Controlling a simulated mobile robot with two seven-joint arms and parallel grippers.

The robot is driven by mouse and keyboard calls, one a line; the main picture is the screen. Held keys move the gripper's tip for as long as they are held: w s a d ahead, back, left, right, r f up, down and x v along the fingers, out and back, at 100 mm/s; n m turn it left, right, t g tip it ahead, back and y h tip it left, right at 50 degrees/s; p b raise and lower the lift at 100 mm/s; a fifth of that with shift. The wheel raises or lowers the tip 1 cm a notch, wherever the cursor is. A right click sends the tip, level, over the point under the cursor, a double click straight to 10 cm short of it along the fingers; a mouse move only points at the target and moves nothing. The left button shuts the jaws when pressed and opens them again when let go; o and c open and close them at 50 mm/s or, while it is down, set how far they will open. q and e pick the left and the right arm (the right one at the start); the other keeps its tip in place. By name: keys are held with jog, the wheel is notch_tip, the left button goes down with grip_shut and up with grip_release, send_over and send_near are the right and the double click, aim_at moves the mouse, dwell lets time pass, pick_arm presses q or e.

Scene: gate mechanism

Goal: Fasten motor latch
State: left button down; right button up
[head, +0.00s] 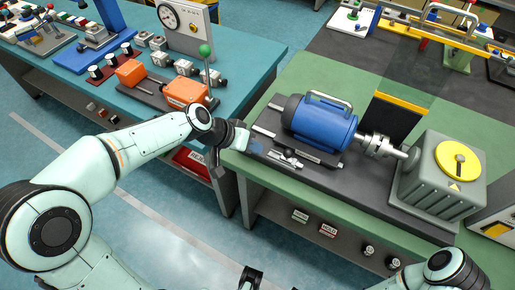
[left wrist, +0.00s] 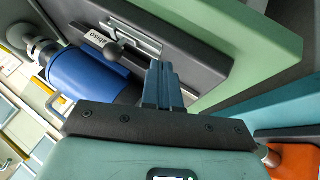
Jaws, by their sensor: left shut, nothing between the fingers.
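The blue motor (head: 320,122) lies on a dark base plate on the green bench, with a metal handle on top. In front of it is the motor latch (head: 288,157), a small metal bar with a dark ball knob. My left gripper (head: 256,148) is shut and empty, just left of the latch and apparently apart from it. In the left wrist view the shut fingers (left wrist: 161,72) point toward the latch's dark knob (left wrist: 110,49) and metal plate, with the motor (left wrist: 88,76) to the left. A dark two-pronged part, perhaps my right gripper (head: 250,277), shows at the bottom edge.
A shaft coupling (head: 380,146) joins the motor to a grey gearbox (head: 440,185) with a yellow dial. A teal bench (head: 130,108) with orange blocks (head: 186,92) stands at the left. A gap separates the benches. Knobs and labels sit on the green bench's front.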

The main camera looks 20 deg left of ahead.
pick_arm(q)
jog(key=v, duration=0.8)
jog(key=shift+d, duration=0.35)
jog(key=shift+r, duration=0.15)
